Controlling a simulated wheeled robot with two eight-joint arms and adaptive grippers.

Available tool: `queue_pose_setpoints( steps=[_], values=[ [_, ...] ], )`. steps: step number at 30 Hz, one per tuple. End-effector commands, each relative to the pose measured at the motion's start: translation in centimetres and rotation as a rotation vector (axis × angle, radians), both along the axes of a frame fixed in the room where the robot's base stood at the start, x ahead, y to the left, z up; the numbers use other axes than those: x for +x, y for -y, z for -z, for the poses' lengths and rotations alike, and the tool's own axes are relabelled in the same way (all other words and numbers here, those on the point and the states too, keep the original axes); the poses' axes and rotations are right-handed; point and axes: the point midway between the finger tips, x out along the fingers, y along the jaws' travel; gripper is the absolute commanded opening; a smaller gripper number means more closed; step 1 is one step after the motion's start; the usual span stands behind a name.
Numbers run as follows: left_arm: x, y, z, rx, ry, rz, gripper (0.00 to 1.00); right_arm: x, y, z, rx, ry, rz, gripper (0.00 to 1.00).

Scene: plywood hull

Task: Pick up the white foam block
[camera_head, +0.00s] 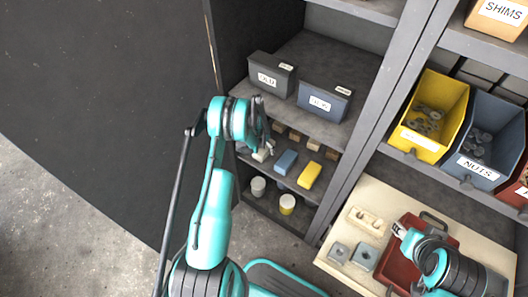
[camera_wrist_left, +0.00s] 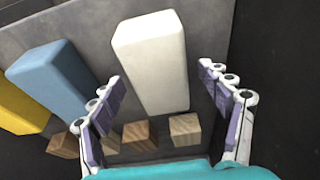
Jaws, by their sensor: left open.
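The white foam block (camera_wrist_left: 150,62) lies on a dark shelf, beside a blue block (camera_wrist_left: 52,78). In the left wrist view it is between and beyond the tips of my left gripper (camera_wrist_left: 161,72), which is open and empty. I cannot see either finger touching it. In the head view my left gripper (camera_head: 262,148) is over the left end of the middle shelf and mostly hides the white block. My right gripper (camera_head: 400,231) is over the red tray at the lower right; its jaws are too small to read.
A yellow block (camera_head: 309,175) is right of the blue one. Several small wooden blocks (camera_wrist_left: 185,128) line the same shelf. Dark bins (camera_head: 325,100) stand on the shelf above; two cups (camera_head: 287,204) are below. A dark upright panel (camera_head: 222,50) borders the shelves' left side.

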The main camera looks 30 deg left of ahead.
Motion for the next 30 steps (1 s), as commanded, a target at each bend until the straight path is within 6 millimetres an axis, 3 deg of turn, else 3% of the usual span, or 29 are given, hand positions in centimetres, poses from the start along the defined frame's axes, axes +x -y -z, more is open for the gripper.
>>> queue_pose_setpoints(
  steps=[6,11,12,30],
  values=[
    [0.0,0.0,0.0,0.000,0.000,0.000,0.75,0.0,0.0,-0.1,0.000,0.000,0.000,0.40],
    [0.0,0.0,0.0,0.000,0.000,0.000,0.33,0.0,0.0,-0.1,0.000,0.000,0.000,0.40],
    [0.0,0.0,0.0,0.000,0.000,0.000,0.29,0.0,0.0,-0.1,0.000,0.000,0.000,0.40],
    [0.3,0.4,-1.0,0.000,0.000,0.001,0.28,0.0,0.0,-0.5,0.000,0.000,0.000,0.40]
  ],
)
